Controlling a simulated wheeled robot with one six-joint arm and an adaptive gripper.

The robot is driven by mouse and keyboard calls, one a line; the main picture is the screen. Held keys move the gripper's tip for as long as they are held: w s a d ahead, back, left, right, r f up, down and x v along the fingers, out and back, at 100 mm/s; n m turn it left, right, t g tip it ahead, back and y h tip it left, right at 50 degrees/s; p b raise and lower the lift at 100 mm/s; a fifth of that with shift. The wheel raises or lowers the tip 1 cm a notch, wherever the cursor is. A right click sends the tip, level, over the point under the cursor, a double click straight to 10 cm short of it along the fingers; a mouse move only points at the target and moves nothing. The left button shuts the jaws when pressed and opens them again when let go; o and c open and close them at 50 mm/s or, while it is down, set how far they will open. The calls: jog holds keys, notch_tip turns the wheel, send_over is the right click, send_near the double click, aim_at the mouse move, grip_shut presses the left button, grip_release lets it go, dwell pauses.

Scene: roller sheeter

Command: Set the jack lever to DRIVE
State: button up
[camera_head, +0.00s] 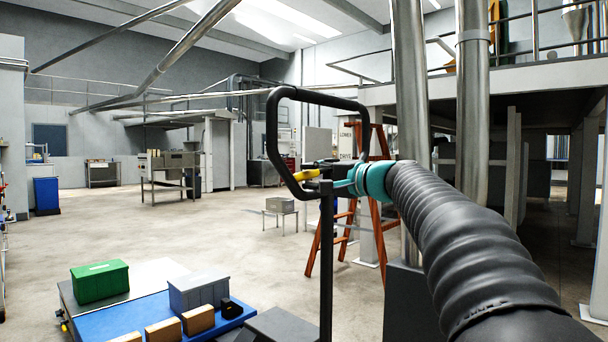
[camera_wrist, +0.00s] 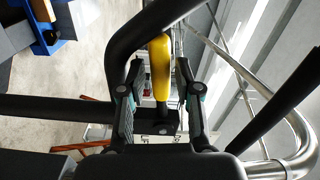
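The jack handle (camera_head: 274,135) is a black loop on a dark upright post, in the middle of the head view. The yellow jack lever (camera_head: 305,175) sits at the loop's lower part. In the wrist view the lever (camera_wrist: 160,70) points up the picture from a dark pivot block. My gripper (camera_wrist: 160,64) is open, with one finger on each side of the lever and a visible gap on both sides. In the head view my gripper (camera_head: 330,185) reaches the handle from the right. A sign (camera_head: 346,141) behind the handle reads LOWER and DRIVE, its middle partly hidden. The lever's exact setting is unclear.
A blue platform (camera_head: 120,318) at lower left bears a green crate (camera_head: 99,282), a grey crate (camera_head: 198,290) and small brown boxes. An orange ladder (camera_head: 374,215) stands behind the handle. Metal columns (camera_head: 473,110) rise at the right.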

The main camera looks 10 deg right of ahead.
jog(key=shift+x, duration=1.4)
jog(key=shift+s, duration=0.1)
